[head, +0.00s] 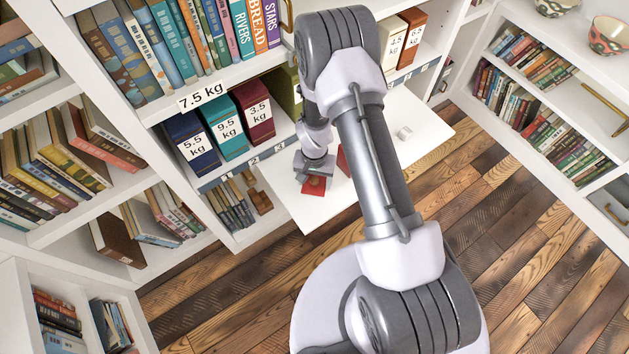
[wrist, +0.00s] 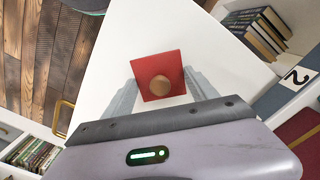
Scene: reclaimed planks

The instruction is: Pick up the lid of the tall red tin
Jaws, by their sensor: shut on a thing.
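The red square lid (wrist: 153,62) with a round tan knob (wrist: 161,85) lies between my two fingers in the wrist view. My gripper (wrist: 160,88) is shut on the lid, one finger at its left side and one at its right. In the head view my gripper (head: 314,172) is low over the white pull-out board, with red (head: 314,186) showing just under it. I cannot tell there how much is lid and how much is tin, or whether the lid is raised. Another red piece (head: 343,161) stands beside it, partly hidden by my arm.
The white board (head: 325,208) juts from the shelf unit and has bare room around the red things. Weight-marked boxes, blue (head: 190,143), teal (head: 224,126) and dark red (head: 254,111), stand on the shelf behind.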

